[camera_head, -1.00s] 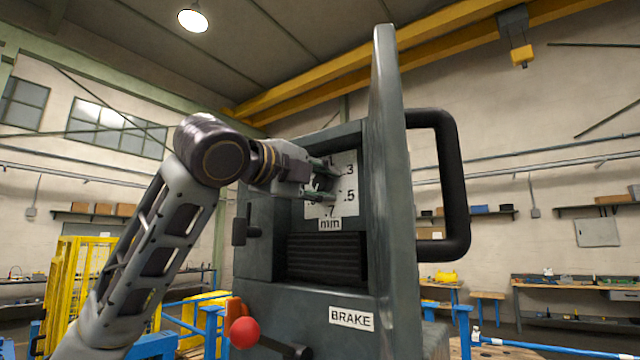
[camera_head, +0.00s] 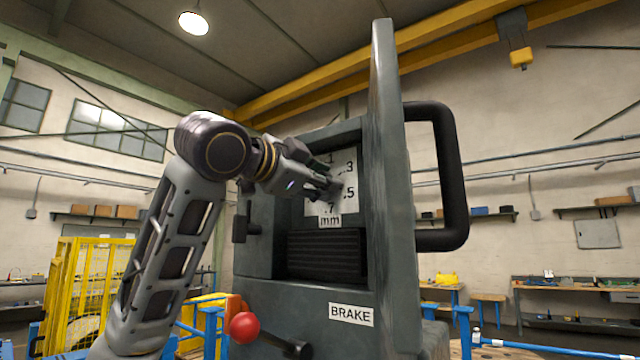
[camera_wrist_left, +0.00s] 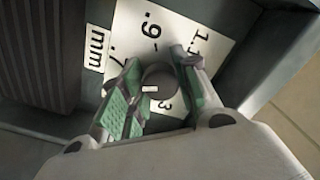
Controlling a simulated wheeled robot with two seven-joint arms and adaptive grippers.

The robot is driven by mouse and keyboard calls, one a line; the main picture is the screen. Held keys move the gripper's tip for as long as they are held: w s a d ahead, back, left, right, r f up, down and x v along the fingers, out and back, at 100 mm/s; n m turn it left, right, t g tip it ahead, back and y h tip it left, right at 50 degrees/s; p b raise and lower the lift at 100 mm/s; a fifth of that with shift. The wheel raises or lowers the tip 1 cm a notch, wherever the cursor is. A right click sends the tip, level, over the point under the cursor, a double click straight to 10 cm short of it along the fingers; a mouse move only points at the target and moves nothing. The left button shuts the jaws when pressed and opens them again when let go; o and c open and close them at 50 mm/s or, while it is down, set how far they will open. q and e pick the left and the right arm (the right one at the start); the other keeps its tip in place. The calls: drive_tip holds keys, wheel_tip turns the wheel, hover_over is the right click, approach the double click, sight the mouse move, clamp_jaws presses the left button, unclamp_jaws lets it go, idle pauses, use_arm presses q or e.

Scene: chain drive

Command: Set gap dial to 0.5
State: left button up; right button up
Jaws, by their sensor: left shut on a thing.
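The gap dial's white plate (camera_head: 349,206) is set in the dark machine housing, with .3, .5 and .7 readable and "mm" below. My left gripper (camera_head: 333,186) is at the plate, shut on the dark dial knob. In the left wrist view the round knob (camera_wrist_left: 158,78) sits between the green-padded fingers of the left gripper (camera_wrist_left: 157,84). A small white mark shows on the knob's lower side there, towards the 3. The left finger hides part of the scale near .7, so I cannot tell the exact setting. My right gripper is out of view.
An open grey door (camera_head: 384,190) with a large black handle (camera_head: 455,180) stands right of the dial. A red-balled lever (camera_head: 243,329) and a BRAKE label (camera_head: 351,315) are below. Dark ribbed bellows (camera_head: 327,256) lie beneath the plate.

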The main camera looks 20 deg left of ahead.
use_arm(q)
drive_tip(key=n, duration=0.2)
drive_tip(key=n+b, duration=0.1)
drive_tip(key=n, duration=0.1)
drive_tip(key=shift+d+f, duration=0.1)
drive_tip(key=shift+f, duration=0.1)
drive_tip(key=shift+n+b, duration=0.4)
drive_tip(key=shift+n, duration=1.2)
drive_tip(key=o, duration=1)
drive_tip(key=shift+r, duration=0.1)
drive_tip(key=shift+s, duration=0.15)
